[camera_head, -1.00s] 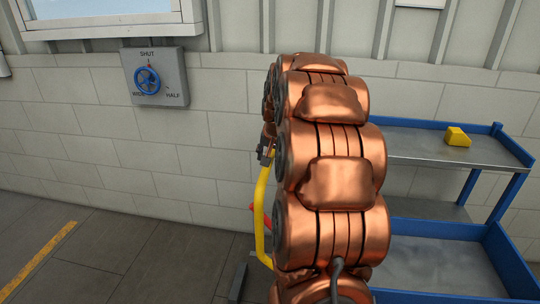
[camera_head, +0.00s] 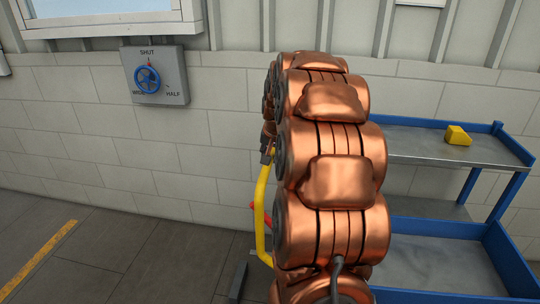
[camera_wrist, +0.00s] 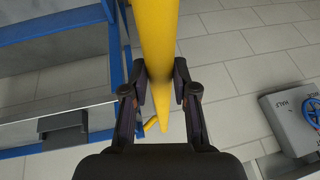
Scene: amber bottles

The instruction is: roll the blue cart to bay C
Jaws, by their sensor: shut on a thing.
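The blue cart (camera_head: 480,232) stands at the right against the wall, with grey shelves and blue edges. Its blue frame also shows at the left in the wrist view (camera_wrist: 118,55). A yellow bar handle (camera_head: 261,210) rises at the cart's left end; in the wrist view the yellow bar (camera_wrist: 160,30) runs between my fingers. My gripper (camera_wrist: 160,82) is shut on this handle. In the head view my copper arm hides the cart's left part and most of my gripper (camera_head: 267,150). No bay C marking is readable.
A yellow block (camera_head: 458,136) sits on the cart's top shelf. A grey wall box (camera_head: 155,76) with a blue handwheel hangs on the block wall. A yellow floor line (camera_head: 38,262) lies at lower left. The floor between line and cart is clear.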

